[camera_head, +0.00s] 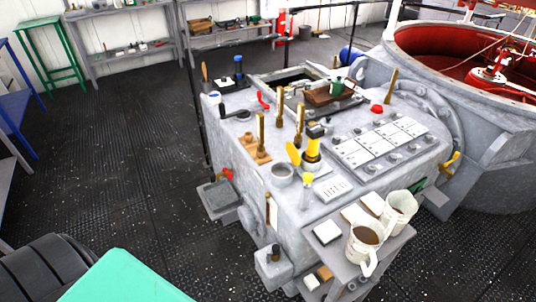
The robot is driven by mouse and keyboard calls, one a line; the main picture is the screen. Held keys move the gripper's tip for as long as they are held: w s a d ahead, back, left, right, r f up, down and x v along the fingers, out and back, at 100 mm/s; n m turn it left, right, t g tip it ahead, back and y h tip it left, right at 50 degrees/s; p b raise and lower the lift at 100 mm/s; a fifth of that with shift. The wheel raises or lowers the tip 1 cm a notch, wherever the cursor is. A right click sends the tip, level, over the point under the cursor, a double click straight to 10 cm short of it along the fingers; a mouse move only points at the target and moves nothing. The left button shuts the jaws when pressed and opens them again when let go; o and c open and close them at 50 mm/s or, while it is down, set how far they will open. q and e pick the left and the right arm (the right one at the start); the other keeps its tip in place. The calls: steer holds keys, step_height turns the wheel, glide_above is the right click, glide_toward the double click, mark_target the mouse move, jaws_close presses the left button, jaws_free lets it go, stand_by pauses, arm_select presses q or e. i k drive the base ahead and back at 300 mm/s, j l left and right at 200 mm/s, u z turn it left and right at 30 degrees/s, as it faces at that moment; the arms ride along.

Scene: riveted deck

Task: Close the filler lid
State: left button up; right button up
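A grey machine console (350,190) stands right of centre, with levers and a panel of white plates on top. Near its front edge is a short round grey filler neck (283,174) with a rim. A yellow oval disc (293,153) stands tilted up just behind it, and a smaller yellow round piece (307,178) is at its right. I cannot tell for sure which of these is the filler lid. A yellow cylinder with a black top (313,145) stands beside them. Neither of my grippers shows in the head view.
A small shelf with two white mugs (363,245) juts from the console's front right. Upright brass-coloured levers (262,132) stand left of the filler neck. A red-lined round pit (450,60) is at the back right. The dark deck (110,150) on the left is clear.

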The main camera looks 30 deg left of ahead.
mark_target(293, 151)
steer(key=u, duration=1.75)
steer(key=l+u, duration=0.25)
steer(key=l, duration=0.3)
steer(key=k+l+u, duration=0.1)
steer(key=l+u, duration=0.15)
steer(key=l, duration=0.3)
steer(key=k+l+u, duration=0.2)
steer(key=l, duration=0.3)
steer(key=i, duration=0.05)
